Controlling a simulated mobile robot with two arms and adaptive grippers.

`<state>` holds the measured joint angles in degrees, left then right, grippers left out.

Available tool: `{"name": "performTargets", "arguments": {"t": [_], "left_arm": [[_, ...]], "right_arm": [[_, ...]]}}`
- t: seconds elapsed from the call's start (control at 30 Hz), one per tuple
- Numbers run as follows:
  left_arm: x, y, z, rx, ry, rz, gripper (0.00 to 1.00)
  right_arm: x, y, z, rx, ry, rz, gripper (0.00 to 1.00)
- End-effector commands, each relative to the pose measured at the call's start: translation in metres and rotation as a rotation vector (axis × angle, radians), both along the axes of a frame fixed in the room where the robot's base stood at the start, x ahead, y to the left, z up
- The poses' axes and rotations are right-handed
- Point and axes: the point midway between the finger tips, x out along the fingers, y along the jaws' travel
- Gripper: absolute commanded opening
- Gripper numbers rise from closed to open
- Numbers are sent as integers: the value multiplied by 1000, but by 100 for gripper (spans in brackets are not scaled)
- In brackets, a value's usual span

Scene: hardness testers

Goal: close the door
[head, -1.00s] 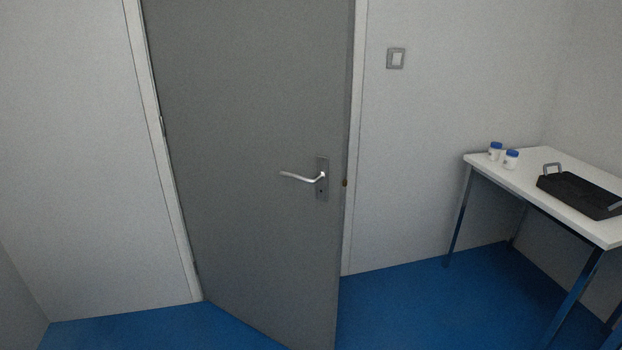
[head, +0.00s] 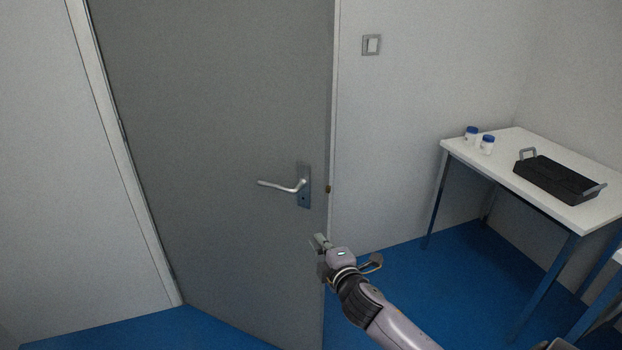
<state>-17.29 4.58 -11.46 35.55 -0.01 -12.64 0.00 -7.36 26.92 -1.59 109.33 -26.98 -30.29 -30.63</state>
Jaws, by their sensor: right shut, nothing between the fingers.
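The grey door (head: 200,140) stands ajar, swung toward me, with its hinge side at the left and its free edge at the right. A silver lever handle (head: 284,186) sits on a plate near the free edge. My right gripper (head: 319,242) is shut and empty. It is below and slightly right of the handle, at the door's free edge; whether it touches the door I cannot tell. My left gripper is not in view.
A white table (head: 540,178) stands at the right with a black tray (head: 556,180) and two blue-capped jars (head: 471,136). A light switch (head: 372,45) is on the wall right of the door. Blue floor (head: 400,290) is clear between door and table.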

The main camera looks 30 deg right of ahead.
Motion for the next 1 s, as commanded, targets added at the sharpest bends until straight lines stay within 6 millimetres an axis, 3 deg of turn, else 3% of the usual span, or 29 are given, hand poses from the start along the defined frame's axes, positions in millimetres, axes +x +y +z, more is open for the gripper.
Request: {"name": "performTargets", "arguments": {"t": [0.03,0.1,0.2,0.37,0.8,1.0], "left_arm": [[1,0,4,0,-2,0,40],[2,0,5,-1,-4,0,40],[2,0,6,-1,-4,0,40],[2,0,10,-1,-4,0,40],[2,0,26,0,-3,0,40],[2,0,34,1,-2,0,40]], "right_arm": [[1,3,35,-47,-47,10,0],[0,5,64,-94,-90,16,0],[0,7,86,-128,-121,19,0],[14,4,92,-136,-131,19,0],[96,-16,92,-133,-129,19,0],[111,-40,91,-134,-127,18,0]]}}
